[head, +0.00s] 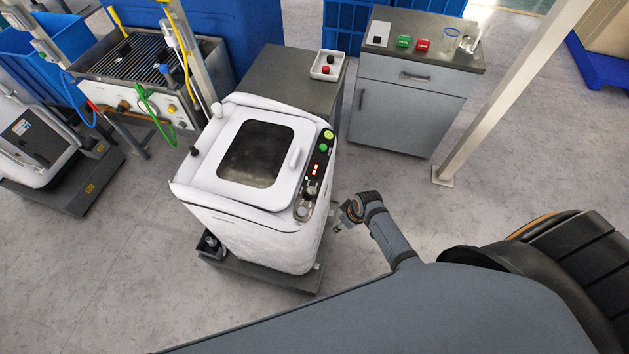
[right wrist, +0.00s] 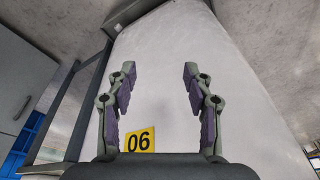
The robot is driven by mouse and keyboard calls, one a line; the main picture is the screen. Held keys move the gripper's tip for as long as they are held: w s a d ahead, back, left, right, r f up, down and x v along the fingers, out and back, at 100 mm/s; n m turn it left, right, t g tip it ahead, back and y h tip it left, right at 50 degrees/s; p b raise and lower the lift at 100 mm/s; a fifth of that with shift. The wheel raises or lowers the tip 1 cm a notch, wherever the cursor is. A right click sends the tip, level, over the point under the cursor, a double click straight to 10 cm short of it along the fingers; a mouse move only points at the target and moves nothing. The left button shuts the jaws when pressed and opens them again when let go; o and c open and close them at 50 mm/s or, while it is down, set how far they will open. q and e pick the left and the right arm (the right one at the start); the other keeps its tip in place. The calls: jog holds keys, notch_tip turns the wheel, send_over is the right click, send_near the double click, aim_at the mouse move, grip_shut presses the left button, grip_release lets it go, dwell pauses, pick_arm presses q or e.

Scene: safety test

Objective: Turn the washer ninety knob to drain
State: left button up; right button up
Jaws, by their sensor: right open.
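The white washer (head: 232,200) stands upright in the middle of the head view, with a dark window in its lid. Its narrow black control panel (head: 318,165) runs along the right edge of the top, with green buttons, a red display and a dark knob (head: 310,190). A rounder silvery dial (head: 302,212) sits at the panel's near end. The knob setting is too small to read. My right gripper (head: 341,220) is open and empty, to the right of the washer and apart from the knob. In the right wrist view, its spread fingers (right wrist: 160,90) face a pale surface.
A grey cabinet (head: 410,100) with small boxes on top stands at the back right. A dark-topped table (head: 290,85) with a tray (head: 328,66) is behind the washer. A pale post (head: 500,95) rises at right. A yellow "06" label (right wrist: 139,141) shows in the right wrist view.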

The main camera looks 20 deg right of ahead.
aim_at(312, 190)
jog(key=w+a+r+n+y+p, duration=0.1)
jog(key=w+a+r+n+p, duration=0.15)
jog(key=r, duration=1.15)
jog(key=w+a+r+n+y+p, duration=0.1)
jog(key=w+a+r+n+p, duration=0.2)
jog(key=r, duration=1.1)
jog(key=shift+n, duration=0.35)
jog(key=x, duration=0.6)
jog(key=s+p+x, duration=0.1)
jog(key=x, duration=0.3)
jog(key=shift+f, duration=0.2)
pick_arm(q)
notch_tip(312, 190, up, 8)
jog(key=shift+d+f, duration=0.15)
jog(key=shift+d, duration=0.3)
pick_arm(e)
jog(key=shift+f, duration=0.4)
pick_arm(q)
jog(key=shift+d, duration=0.1)
pick_arm(e)
grip_shut()
